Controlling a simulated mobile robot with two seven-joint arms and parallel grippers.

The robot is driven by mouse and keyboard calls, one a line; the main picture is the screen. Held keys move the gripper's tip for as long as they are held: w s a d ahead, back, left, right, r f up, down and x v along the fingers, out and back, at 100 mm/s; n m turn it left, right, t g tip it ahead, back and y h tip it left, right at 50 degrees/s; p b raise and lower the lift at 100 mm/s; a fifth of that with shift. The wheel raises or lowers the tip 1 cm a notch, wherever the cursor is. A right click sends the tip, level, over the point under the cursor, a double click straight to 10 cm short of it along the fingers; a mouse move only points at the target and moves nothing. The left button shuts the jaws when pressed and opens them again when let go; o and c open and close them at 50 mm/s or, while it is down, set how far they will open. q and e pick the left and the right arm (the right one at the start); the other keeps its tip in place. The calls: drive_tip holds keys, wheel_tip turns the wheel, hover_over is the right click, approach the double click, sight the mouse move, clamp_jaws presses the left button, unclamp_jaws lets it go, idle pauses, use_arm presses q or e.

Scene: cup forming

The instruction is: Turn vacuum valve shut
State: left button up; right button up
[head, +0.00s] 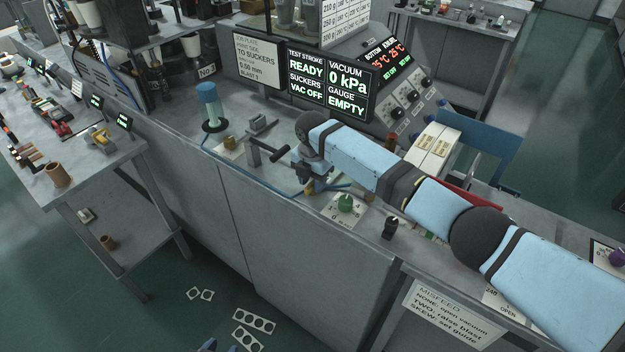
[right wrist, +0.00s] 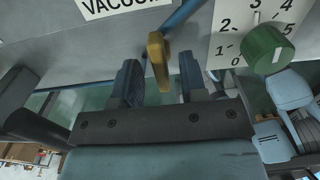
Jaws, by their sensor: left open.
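The vacuum valve's brass lever (right wrist: 158,62) shows in the right wrist view, on a blue pipe below a label reading "VACUU". My right gripper (right wrist: 161,80) is open, with one finger on each side of the lever and gaps visible. In the head view my right gripper (head: 313,180) is over the bench's front edge and hides most of the valve; a bit of brass (head: 310,193) shows under it. My left gripper (head: 222,348) is open at the bottom edge of the head view, mostly cut off, far from the valve.
A green blast knob (head: 345,203) is just right of the valve, also in the right wrist view (right wrist: 268,50). A black lever handle (head: 278,156) is close to the left. The display (head: 330,83) reads vacuum 0 kPa, VAC OFF. A black knob (head: 390,228) stands further right.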

sight(313, 182)
drive_tip(key=shift+r, duration=0.1)
wheel_tip(313, 182, up, 14)
drive_tip(key=b, duration=0.1)
drive_tip(key=shift+f+b, duration=0.2)
drive_tip(key=shift+b, duration=0.15)
